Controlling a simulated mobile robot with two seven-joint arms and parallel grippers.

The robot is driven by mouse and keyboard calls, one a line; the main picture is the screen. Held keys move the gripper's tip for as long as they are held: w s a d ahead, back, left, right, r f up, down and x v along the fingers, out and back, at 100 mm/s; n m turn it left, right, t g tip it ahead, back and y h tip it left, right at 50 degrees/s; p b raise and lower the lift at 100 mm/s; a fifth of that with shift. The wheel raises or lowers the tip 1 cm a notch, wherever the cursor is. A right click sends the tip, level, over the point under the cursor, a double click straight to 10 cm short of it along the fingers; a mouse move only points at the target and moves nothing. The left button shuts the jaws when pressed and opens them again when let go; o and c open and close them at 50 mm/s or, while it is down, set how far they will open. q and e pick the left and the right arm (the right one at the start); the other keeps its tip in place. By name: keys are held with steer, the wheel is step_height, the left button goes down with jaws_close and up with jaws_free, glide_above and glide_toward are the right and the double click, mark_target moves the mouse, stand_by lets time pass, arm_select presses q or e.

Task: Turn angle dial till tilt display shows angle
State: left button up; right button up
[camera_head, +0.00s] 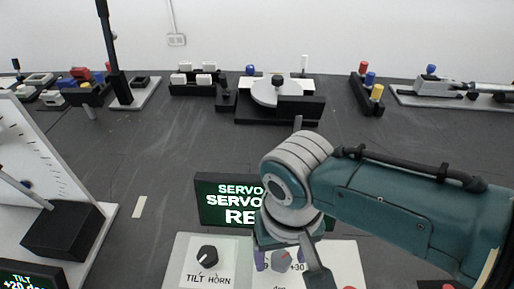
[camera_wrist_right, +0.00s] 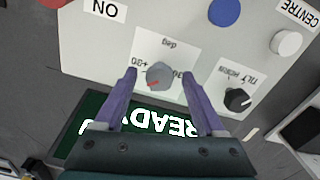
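The angle dial (camera_wrist_right: 160,76) is a round grey knob with a red pointer mark, on a pale panel with printed degree marks; it also shows in the head view (camera_head: 281,262), partly covered by my arm. My right gripper (camera_wrist_right: 159,82) is open, its purple fingers on either side of the dial with visible gaps, so it is not clamped. In the head view the right gripper (camera_head: 287,262) points down at the panel. The tilt display (camera_head: 28,278) at lower left reads "TILT" and about +20 deg, cut by the frame edge. My left gripper is not seen.
A black TILT/HORN knob (camera_head: 207,254) sits beside the dial. Blue (camera_wrist_right: 224,12) and white (camera_wrist_right: 286,43) buttons are nearby. A white scale board (camera_head: 40,165) stands left. The mid-table is clear.

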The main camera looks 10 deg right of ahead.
mark_target(281, 259)
steer(key=shift+r, duration=0.1)
steer(key=shift+r+p, duration=0.35)
steer(key=shift+r, duration=0.05)
step_height(281, 259, up, 8)
steer(key=p, duration=0.3)
steer(key=shift+f, duration=0.15)
steer(key=shift+r+p, duration=0.3)
steer(key=shift+r, duration=0.35)
